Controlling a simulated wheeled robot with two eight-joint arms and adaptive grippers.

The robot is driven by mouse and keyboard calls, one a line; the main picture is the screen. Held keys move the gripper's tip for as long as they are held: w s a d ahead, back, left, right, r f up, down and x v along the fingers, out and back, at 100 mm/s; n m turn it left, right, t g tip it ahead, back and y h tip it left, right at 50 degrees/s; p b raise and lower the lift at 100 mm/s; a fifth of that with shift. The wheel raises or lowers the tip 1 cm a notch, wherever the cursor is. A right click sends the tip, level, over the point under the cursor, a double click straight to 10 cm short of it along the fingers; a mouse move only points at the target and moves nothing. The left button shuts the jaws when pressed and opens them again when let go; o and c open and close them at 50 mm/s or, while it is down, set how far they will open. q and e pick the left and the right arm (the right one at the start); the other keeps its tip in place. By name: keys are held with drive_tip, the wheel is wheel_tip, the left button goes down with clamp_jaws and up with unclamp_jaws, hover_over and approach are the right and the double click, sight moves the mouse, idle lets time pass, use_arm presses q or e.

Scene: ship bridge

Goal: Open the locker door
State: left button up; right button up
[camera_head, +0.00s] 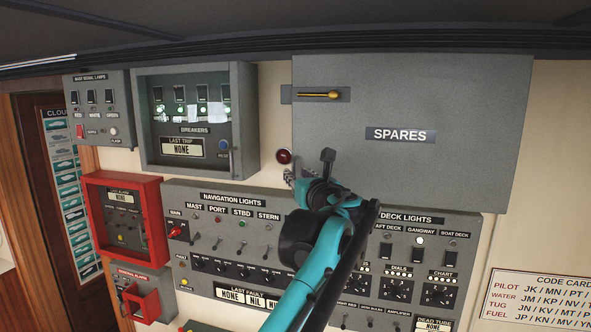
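The locker door (420,100) is a large grey panel labelled SPARES at the upper right, and it looks closed. Its brass handle (320,95) lies horizontally on a dark plate near the door's upper left edge. My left gripper (308,170), on a teal arm from below, is in front of the wall at the door's lower left corner. It is below the handle and apart from it. Its two fingers look spread, with nothing visible between them. The arm hides parts of the panels below. My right gripper is not in view.
A red round lamp (284,156) sits left of the gripper. The breakers box (195,72) is left of the locker. The navigation lights panel (232,202) and deck lights panel (405,219) are below. A red-framed alarm box (94,200) is further left. A code card (540,303) is at lower right.

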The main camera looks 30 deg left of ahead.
use_arm(q)
drive_tip(key=shift+x, duration=1.1)
clamp_jaws()
drive_tip(key=shift+s, duration=0.15)
